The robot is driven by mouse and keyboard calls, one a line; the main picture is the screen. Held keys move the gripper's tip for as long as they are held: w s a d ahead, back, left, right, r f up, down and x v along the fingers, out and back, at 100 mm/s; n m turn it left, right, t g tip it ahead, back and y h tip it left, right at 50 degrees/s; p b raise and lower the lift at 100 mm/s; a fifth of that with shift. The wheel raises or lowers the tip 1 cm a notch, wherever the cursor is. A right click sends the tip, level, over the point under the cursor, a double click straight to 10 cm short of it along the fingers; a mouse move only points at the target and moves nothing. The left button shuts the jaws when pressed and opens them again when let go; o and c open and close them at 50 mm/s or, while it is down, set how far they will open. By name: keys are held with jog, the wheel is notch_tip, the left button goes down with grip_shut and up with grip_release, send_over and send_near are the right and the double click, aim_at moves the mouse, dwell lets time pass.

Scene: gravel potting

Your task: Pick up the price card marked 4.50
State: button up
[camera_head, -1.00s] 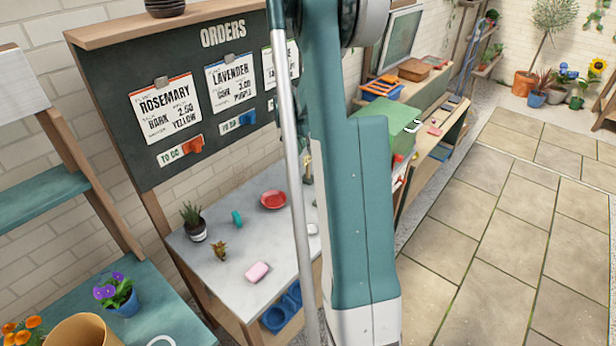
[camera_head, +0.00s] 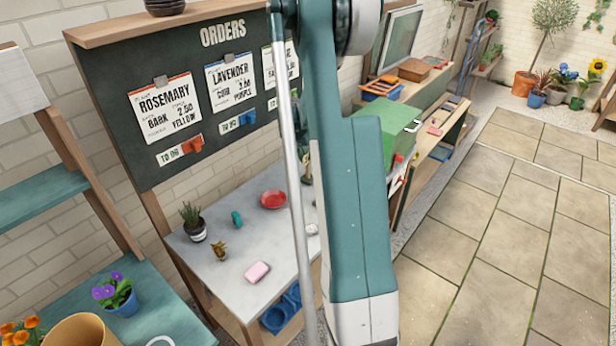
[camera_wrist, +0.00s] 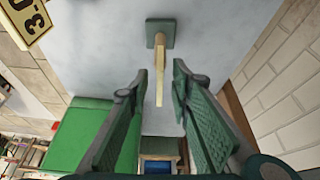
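In the wrist view, a thin cream upright piece (camera_wrist: 160,75) rises from a small green square base (camera_wrist: 161,27) on a pale tabletop. It looks like a card holder with its card seen edge-on, so I cannot read any price. My gripper (camera_wrist: 160,82) is open, with its fingers on either side of the upright piece and gaps on both sides. A yellow price card (camera_wrist: 26,18) with a partly cut-off figure that looks like 3.0 shows at the top left. In the head view, my arm hides the gripper and the cards.
The white table (camera_head: 212,262) holds a pink block (camera_head: 257,272), a red dish (camera_head: 273,199) and a small potted plant (camera_head: 194,221). The orders board (camera_head: 210,95) stands behind it. A green box (camera_head: 385,133) is beyond my arm; a green block (camera_wrist: 80,135) shows in the wrist view.

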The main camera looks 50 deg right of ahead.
grip_shut()
jog(key=shift+r, duration=0.1)
dwell(0.3)
jog(key=shift+r+p, duration=0.4)
jog(key=shift+r, duration=4.5)
